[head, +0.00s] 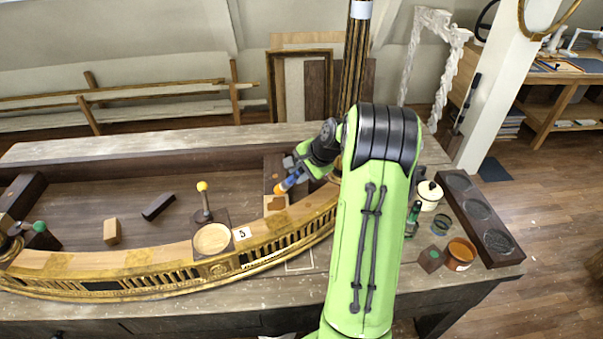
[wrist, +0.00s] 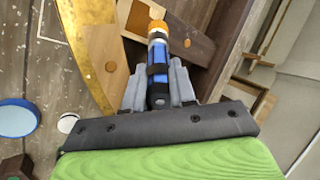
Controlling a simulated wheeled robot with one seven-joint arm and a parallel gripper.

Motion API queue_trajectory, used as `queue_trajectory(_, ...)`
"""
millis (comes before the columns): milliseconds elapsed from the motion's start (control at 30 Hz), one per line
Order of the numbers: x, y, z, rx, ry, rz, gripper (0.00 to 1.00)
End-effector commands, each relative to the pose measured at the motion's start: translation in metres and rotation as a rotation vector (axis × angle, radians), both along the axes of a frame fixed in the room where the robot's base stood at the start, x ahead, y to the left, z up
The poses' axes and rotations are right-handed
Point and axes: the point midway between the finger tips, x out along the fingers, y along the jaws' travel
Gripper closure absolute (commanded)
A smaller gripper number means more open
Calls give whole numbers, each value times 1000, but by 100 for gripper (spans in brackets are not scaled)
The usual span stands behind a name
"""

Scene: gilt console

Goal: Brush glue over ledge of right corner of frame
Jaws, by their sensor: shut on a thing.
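The curved gilt frame (head: 215,268) lies along the front of the bench. Near its right end, inside the rail, is a pale wooden corner ledge (head: 268,208) with a brown patch (head: 276,203). My gripper (head: 297,173) is shut on a blue-handled brush (head: 291,182) with an orange tip (head: 280,189). The tip is just above the ledge in the head view; I cannot tell whether it touches. In the wrist view, the brush (wrist: 158,62) points away from my gripper (wrist: 158,85), its tip beside a pale wooden piece (wrist: 128,12). The gilt rail (wrist: 92,45) runs to the left.
A round pale dish (head: 212,239) and a yellow-topped upright tool (head: 204,200) stand left of the ledge. A white lidded pot (head: 429,194), an orange-brown pot (head: 461,254) and a dark tray (head: 478,213) are at the right. A dark wall borders the recess behind.

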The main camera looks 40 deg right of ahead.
Motion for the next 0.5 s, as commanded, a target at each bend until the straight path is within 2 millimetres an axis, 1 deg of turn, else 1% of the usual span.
queue_trajectory(33,1,1,6,0,0,2,100)
queue_trajectory(500,4,7,35,0,-1,9,100)
